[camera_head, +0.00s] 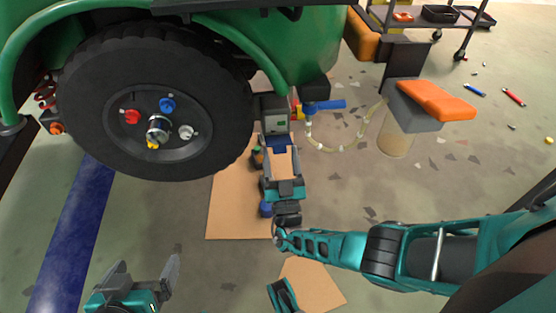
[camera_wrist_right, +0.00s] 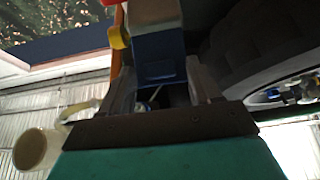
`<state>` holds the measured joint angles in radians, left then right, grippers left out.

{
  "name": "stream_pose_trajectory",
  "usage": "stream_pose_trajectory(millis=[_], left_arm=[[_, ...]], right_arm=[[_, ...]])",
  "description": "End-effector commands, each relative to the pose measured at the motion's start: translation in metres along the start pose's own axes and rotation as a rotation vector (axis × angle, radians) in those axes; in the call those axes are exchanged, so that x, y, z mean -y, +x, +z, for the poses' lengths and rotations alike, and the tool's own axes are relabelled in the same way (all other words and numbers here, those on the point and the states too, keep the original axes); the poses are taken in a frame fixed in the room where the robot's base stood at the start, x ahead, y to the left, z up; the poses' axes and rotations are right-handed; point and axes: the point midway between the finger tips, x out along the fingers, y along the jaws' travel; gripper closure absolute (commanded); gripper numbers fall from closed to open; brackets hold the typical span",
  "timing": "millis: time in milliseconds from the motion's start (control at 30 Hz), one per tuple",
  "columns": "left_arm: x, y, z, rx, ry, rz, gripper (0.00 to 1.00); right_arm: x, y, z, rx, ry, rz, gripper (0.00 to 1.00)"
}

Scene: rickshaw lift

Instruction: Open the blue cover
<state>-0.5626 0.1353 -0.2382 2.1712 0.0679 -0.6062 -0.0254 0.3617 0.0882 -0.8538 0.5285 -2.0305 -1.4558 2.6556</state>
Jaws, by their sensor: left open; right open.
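In the head view, a dark blue cover (camera_head: 279,143) shows at the lower end of a grey box (camera_head: 274,114) with a small green panel, right of the big wheel. My right gripper (camera_head: 281,160) points up at it from below. In the right wrist view the blue cover (camera_wrist_right: 160,60) lies just beyond and between the fingers of the open right gripper (camera_wrist_right: 163,88). I cannot tell whether the fingers touch it. The cover appears closed, though its edge is partly hidden. My left gripper (camera_head: 146,272) is open and empty at the lower left, away from the box.
The black wheel (camera_head: 215,80) of the green vehicle (camera_head: 310,42) stands close left. A blue-handled valve (camera_head: 325,105) with a hose is right of the box. A grey-and-orange block (camera_head: 435,101) stands further right. Cardboard (camera_head: 232,210) lies on the floor below.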

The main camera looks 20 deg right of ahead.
Motion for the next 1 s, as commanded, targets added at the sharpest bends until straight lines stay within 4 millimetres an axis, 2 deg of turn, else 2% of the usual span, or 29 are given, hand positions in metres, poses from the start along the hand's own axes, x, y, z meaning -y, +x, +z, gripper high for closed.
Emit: stream_pose_trajectory(millis=[467,1000], left_arm=[[-0.001,-0.001,0.002,0.005,-0.001,0.000,0.00],[-0.001,-0.002,0.005,0.011,-0.003,0.001,0.00]], right_arm=[[0.000,0.000,-0.003,0.095,0.004,0.009,0.37],[0.001,0.012,-0.019,0.312,0.003,0.008,0.37]])
